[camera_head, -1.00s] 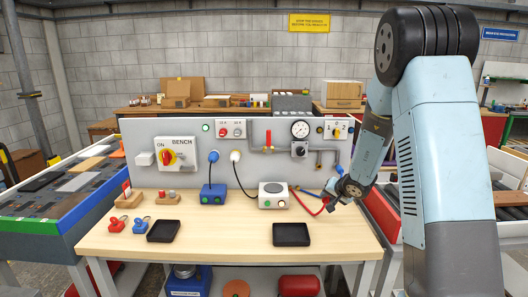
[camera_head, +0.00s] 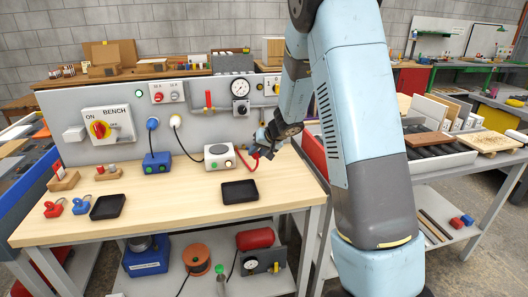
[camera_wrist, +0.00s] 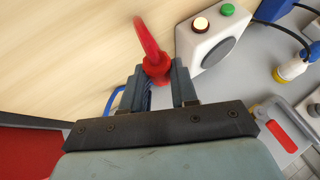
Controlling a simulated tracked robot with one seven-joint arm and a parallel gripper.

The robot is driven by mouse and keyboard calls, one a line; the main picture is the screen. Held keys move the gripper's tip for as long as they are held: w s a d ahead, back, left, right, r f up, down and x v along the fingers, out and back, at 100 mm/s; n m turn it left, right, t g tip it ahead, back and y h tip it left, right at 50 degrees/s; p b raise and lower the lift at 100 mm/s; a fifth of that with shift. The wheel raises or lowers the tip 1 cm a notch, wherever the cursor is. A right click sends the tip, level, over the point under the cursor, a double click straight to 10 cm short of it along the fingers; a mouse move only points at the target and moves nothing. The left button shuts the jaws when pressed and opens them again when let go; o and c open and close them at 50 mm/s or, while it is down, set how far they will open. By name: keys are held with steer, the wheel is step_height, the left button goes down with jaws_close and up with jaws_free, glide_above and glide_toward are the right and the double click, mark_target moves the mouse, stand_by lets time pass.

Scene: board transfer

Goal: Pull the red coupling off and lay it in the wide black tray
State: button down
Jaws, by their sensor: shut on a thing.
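The red coupling (camera_wrist: 156,66) sits between the fingertips of my gripper (camera_wrist: 160,78) in the wrist view, with a red hose curving up from it. In the head view my gripper (camera_head: 264,146) is right of the white box, above the bench's right end, and the red hose (camera_head: 249,164) hangs beside it. The fingers are shut on the coupling. Whether it is still seated on anything is hidden. Two black trays lie on the bench: one near the middle (camera_head: 240,191), looking slightly wider, and one at the left (camera_head: 108,206). Both look empty.
The white box (camera_head: 219,156) stands behind the middle tray; it is close beside the coupling in the wrist view (camera_wrist: 214,30). A blue box (camera_head: 157,162) stands left of it. Bare wood separates the trays.

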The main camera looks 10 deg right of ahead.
steer(key=s+a+r+n+g, duration=0.2)
steer(key=s+a+n+g, duration=0.4)
steer(key=a+n, duration=0.35)
steer(key=s+d+r+n+h, duration=0.1)
steer(key=s+r+n+h, duration=0.1)
steer(key=s+n+h, duration=0.3)
steer(key=shift+s+n, duration=0.3)
steer(key=shift+n, duration=1.95)
steer(key=shift+g, duration=0.4)
steer(key=shift+m+g+h, duration=0.5)
steer(key=shift+w+f, duration=0.15)
steer(key=shift+f, duration=3.1)
